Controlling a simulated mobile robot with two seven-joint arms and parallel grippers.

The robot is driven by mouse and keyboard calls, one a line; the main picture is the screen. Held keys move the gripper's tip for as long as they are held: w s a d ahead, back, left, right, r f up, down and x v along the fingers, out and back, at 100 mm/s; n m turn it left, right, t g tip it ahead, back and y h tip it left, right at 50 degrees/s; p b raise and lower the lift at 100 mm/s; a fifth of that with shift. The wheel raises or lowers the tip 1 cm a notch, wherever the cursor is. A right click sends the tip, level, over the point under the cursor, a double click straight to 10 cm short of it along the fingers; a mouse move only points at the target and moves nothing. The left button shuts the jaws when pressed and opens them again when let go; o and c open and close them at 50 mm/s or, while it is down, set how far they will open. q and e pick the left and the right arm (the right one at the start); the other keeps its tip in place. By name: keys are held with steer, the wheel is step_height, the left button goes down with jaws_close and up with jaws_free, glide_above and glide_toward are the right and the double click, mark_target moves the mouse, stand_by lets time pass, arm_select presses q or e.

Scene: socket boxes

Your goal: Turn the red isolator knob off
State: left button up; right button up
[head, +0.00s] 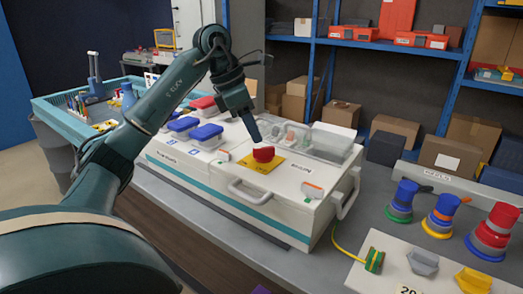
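The red isolator knob (263,153) sits on a yellow plate (262,165) on top of a white socket box (284,187). My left gripper (256,138) comes down from above and is just over the knob, at its upper left. Its fingertips look close together, but I cannot tell whether they touch the knob or how far apart they are. The knob's pointer direction is too small to read. My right gripper is not in view.
Blue and red socket covers (206,132) and a clear cover (330,141) stand on the box around the knob. A grey handle (250,194) juts from its front edge. At the right are stacked coloured plugs (440,214) and a green connector (374,260).

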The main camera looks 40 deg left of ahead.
mark_target(262, 148)
arm_select(q)
steer(key=x, duration=0.5)
steer(key=shift+b, duration=0.3)
jaws_close()
